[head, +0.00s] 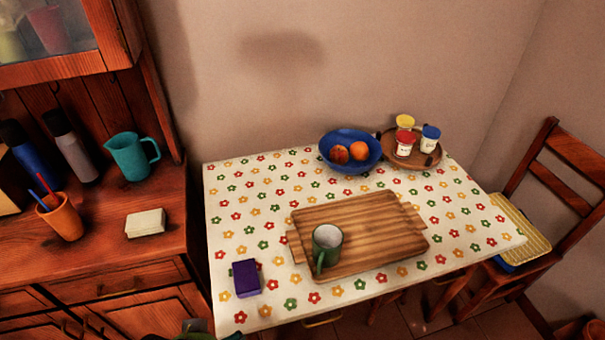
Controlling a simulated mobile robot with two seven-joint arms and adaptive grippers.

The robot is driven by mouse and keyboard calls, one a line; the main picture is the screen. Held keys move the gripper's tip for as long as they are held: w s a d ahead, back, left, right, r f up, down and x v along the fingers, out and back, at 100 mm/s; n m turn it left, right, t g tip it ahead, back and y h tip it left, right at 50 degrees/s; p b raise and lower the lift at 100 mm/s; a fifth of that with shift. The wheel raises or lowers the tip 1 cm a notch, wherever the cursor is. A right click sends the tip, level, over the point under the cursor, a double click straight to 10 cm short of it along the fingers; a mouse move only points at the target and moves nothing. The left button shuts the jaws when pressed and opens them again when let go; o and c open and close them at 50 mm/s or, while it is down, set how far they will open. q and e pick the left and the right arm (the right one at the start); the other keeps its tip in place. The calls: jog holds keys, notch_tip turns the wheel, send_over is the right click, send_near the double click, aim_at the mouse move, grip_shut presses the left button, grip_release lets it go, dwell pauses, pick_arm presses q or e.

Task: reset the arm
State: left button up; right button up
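Neither of my grippers can be made out in the head view. A small dark and greenish shape (195,327) shows at the bottom edge, left of the table; too little of it shows to tell what it is. A green mug (327,246) stands upright on the wooden tray (385,232), near its front left part. The tray lies on a table with a flowered cloth (250,205).
On the table are a purple box (246,278), a blue bowl (335,144) of fruit, and a round tray (386,143) with three small jars. A teal jug (130,157), orange cup (61,217) and bottles stand on the left cabinet. A chair (565,185) is at right.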

pick_arm(q)
jog(key=s+a+f+n+g+y, duration=0.1)
jog(key=s+a+f, duration=0.15)
jog(key=f, duration=1.05)
jog(key=s+a+f+n+g, duration=0.1)
jog(key=s+f+n, duration=0.15)
jog(key=f, duration=0.95)
jog(key=s+a+f, duration=0.2)
jog(key=s+f, duration=1)
jog(key=s, duration=0.3)
jog(key=shift+s+m+g, duration=0.25)
jog(key=shift+m+g, duration=0.05)
jog(key=shift+m, duration=0.15)
jog(key=shift+a, duration=0.1)
jog(key=shift+a, duration=0.1)
